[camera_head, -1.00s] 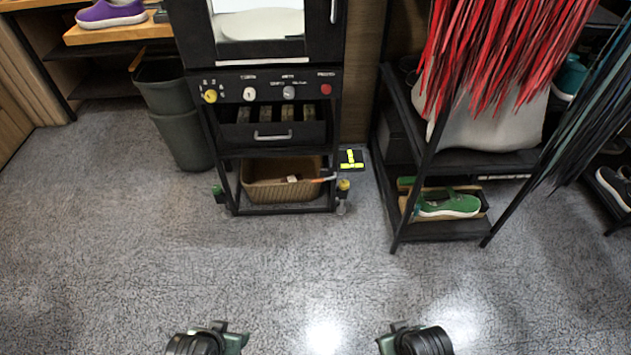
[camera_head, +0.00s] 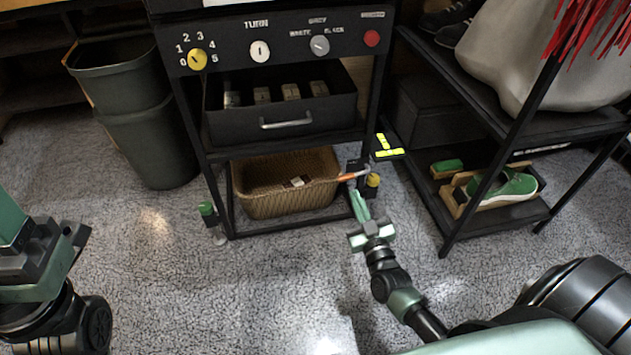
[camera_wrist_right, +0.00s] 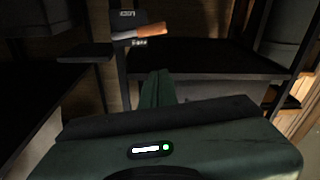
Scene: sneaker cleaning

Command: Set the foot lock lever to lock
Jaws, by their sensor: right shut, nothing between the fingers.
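The foot lock lever (camera_head: 352,176) has an orange handle and a grey metal end, and sits low by the right front leg of the black machine stand. It also shows in the right wrist view, where the lever (camera_wrist_right: 150,31) lies nearly level between a small upper label plate (camera_wrist_right: 127,15) and a lower label, too small to read surely. My right gripper (camera_head: 357,203) is shut and empty, just below and in front of the lever; I cannot tell whether it touches. Its fingers (camera_wrist_right: 157,86) point toward the lever area. Parts of my left arm show at the left edge; its jaws are unclear.
A wicker basket (camera_head: 258,197) sits on the stand's low shelf, left of the lever. A yellow knob (camera_head: 374,180) is right beside it. A black shoe rack (camera_head: 478,226) stands to the right, dark bins (camera_head: 147,140) to the left.

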